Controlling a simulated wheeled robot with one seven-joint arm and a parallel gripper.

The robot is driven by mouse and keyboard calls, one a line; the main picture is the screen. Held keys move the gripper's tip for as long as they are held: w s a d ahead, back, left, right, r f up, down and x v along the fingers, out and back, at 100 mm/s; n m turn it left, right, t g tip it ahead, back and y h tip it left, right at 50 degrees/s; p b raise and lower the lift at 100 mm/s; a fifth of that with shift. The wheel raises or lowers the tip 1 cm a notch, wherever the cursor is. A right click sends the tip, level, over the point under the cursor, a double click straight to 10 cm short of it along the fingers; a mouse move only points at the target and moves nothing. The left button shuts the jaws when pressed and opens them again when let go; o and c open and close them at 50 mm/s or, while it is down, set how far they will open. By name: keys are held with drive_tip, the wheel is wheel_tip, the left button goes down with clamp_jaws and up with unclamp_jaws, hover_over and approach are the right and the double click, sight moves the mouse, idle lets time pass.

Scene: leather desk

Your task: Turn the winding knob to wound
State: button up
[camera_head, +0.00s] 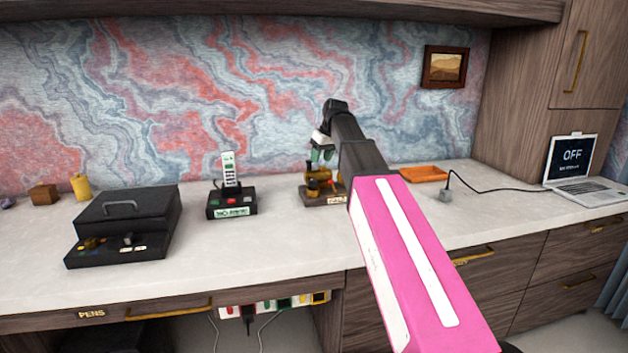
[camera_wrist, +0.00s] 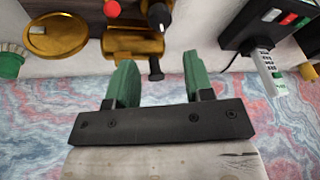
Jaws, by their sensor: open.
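A small brass device (camera_head: 318,184) stands on a wooden base with a label near the back middle of the desk. In the wrist view it shows a brass drum (camera_wrist: 130,43), a brass disc (camera_wrist: 57,36), a red knob (camera_wrist: 112,8) and a black-tipped part (camera_wrist: 155,70). I cannot tell which part is the winding knob. My gripper (camera_head: 322,155) is open above the device, with green fingers pointing toward it. In the wrist view the black-tipped part appears between the fingertips of my gripper (camera_wrist: 158,75); contact cannot be told. My arm hides the device's right side in the head view.
A cordless phone on its black base (camera_head: 231,203) stands left of the device. A black case (camera_head: 125,222) is farther left. An orange tray (camera_head: 424,174), a plug with cable (camera_head: 446,195) and a laptop (camera_head: 575,170) reading OFF are on the right.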

sight(314, 180)
drive_tip(key=a+f+n, duration=0.1)
drive_tip(key=f, duration=0.2)
drive_tip(key=w+f+n, duration=0.1)
drive_tip(key=f, duration=0.2)
drive_tip(key=w+a+f+n, duration=0.1)
drive_tip(key=f, duration=0.3)
drive_tip(key=shift+a+t+y, duration=0.3)
drive_tip(key=shift+r, duration=0.1)
drive_tip(key=c, duration=0.7)
